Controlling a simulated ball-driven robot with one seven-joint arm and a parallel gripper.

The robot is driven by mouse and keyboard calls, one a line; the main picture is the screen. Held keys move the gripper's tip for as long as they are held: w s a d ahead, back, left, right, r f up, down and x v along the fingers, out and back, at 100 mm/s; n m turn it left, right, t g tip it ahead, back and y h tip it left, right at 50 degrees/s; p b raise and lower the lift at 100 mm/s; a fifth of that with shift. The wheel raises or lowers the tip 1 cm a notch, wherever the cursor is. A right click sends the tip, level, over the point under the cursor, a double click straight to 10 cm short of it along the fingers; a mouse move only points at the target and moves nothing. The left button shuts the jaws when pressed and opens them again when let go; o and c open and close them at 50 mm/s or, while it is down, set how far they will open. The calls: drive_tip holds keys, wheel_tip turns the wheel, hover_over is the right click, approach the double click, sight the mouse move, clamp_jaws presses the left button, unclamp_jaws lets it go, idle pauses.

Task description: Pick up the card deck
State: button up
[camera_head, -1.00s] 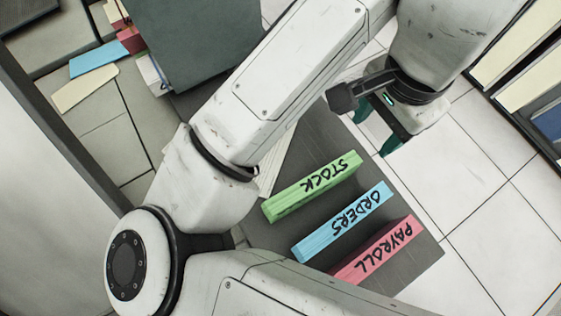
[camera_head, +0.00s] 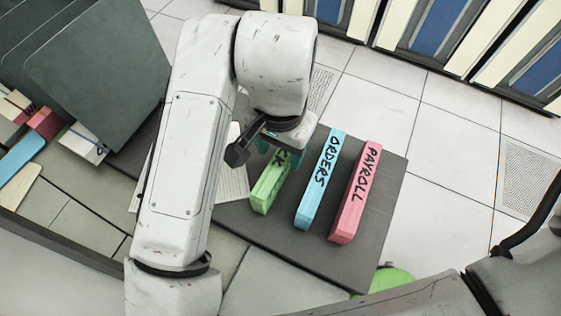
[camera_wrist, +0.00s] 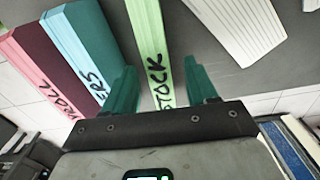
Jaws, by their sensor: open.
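Three long card decks lie side by side on a dark grey surface (camera_head: 384,222): a green one marked STOCK (camera_head: 267,190), a blue one marked ORDERS (camera_head: 318,185) and a pink one marked PAYROLL (camera_head: 353,195). My gripper (camera_head: 280,145) is over the far end of the green deck and hides part of its lettering. In the wrist view my gripper (camera_wrist: 163,85) is open, with one teal finger on each side of the green deck (camera_wrist: 153,50). The blue deck (camera_wrist: 85,40) is just left of the left finger. I cannot tell whether the fingers touch any deck.
A striped pale card or sheet (camera_head: 232,182) lies left of the green deck. Dark green panels (camera_head: 95,75) stand at the upper left, near small coloured blocks (camera_head: 45,122). Pale tiled floor (camera_head: 440,160) is open to the right. Tall cabinets (camera_head: 440,30) line the back.

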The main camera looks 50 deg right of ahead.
wheel_tip(320, 180, down, 5)
drive_tip(key=shift+s+p, duration=0.1)
drive_tip(key=shift+p, duration=0.25)
drive_tip(key=shift+d, duration=0.1)
clamp_jaws()
idle(0.3)
